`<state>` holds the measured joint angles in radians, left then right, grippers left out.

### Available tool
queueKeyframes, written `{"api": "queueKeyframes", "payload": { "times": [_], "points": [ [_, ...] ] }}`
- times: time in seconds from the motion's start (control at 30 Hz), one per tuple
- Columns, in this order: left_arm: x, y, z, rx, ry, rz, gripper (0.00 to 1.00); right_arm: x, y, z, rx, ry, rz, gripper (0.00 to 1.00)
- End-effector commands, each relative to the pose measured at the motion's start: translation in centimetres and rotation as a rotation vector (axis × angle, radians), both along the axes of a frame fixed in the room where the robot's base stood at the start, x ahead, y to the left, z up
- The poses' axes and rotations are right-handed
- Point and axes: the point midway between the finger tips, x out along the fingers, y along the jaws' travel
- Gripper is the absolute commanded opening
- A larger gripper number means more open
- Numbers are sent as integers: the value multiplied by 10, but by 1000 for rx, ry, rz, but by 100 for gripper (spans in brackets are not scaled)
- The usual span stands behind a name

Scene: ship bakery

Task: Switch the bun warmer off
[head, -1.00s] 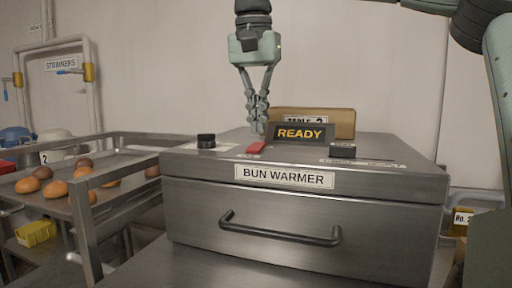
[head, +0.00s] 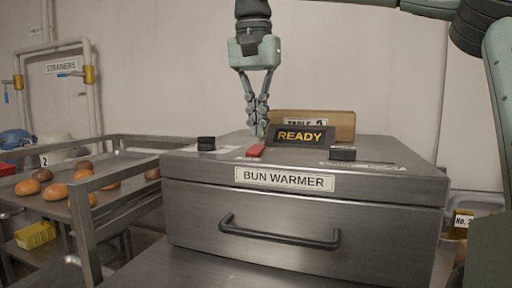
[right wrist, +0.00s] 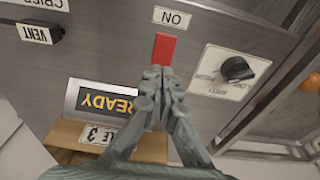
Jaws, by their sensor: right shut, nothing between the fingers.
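The bun warmer (head: 190,167) is a steel box with a drawer handle and a lit READY display (head: 300,136) on top. A red rocker switch (head: 256,150) sits on its top left of the display. In the right wrist view the red switch (right wrist: 164,49) lies beside a label that reads NO upside down. My right gripper (head: 257,134) is shut and empty, pointing down with its tips just behind the switch. In the right wrist view the fingertips (right wrist: 158,72) are at the switch's near end; I cannot tell whether they touch it. My left gripper is out of view.
A black knob (head: 206,143) stands left of the switch and a black VENT control (head: 342,153) right of it. A rack with buns (head: 56,191) is at the left.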

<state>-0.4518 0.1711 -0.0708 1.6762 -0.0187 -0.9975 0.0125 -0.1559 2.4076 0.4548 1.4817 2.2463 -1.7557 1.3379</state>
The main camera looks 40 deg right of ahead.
Motion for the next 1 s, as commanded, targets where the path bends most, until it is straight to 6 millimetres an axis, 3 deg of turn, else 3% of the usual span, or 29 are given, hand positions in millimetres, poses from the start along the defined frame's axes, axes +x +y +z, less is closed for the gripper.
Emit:
{"api": "queueKeyframes", "payload": {
  "times": [1.0],
  "points": [
    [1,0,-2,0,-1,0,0,0,0,-9,0,0,0,0]
  ]
}}
